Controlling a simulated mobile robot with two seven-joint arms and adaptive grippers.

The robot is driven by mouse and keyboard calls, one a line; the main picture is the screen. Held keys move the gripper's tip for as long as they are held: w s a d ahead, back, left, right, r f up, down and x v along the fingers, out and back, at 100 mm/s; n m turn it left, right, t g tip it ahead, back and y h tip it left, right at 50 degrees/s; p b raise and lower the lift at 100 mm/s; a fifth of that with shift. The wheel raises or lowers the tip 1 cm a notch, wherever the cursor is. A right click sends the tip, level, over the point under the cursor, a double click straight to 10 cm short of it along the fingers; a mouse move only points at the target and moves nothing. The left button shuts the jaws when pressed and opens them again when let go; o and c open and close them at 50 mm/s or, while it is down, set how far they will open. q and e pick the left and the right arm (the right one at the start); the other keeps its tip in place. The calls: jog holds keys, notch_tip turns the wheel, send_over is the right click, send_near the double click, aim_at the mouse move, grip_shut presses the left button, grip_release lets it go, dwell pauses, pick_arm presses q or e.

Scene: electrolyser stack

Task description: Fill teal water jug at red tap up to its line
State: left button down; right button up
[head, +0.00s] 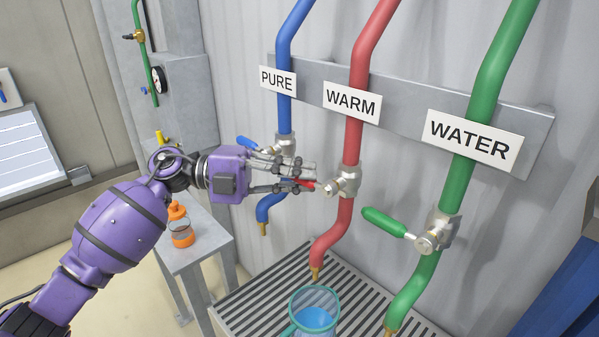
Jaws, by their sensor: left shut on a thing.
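The teal water jug (337,306) stands on the slatted drain grate below the red pipe's spout (316,273), at the bottom of the head view. It is clear with a teal rim, and blue water shows inside; its lower part is cut off and its fill line cannot be made out. The red tap (346,180) is on the red pipe under the WARM sign. My left gripper (309,178) reaches in from the left and is shut on the red tap's lever, which it mostly hides. I cannot make out a stream from the spout. My right gripper is out of view.
The blue PURE pipe (284,100) is behind my left gripper. The green WATER pipe (487,90) with its green lever (384,221) is to the right. The grate (250,305) is bare left of the jug.

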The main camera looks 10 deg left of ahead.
pick_arm(q)
jog(key=shift+s+d+f+n+t+h, duration=0.1)
jog(key=shift+d+f+n+t+h, duration=0.1)
jog(key=shift+f+n+h, duration=0.35)
jog(key=shift+s+d+f+n+t+h, duration=0.1)
jog(key=shift+f+n+t+h, duration=0.1)
jog(key=shift+f+n+h, duration=0.4)
jog(key=c, duration=1.7)
grip_release()
jog(key=shift+r, duration=0.1)
jog(key=shift+o, duration=0.2)
jog(key=shift+a, duration=0.15)
jog(key=v, duration=1.2)
jog(key=shift+r, duration=0.1)
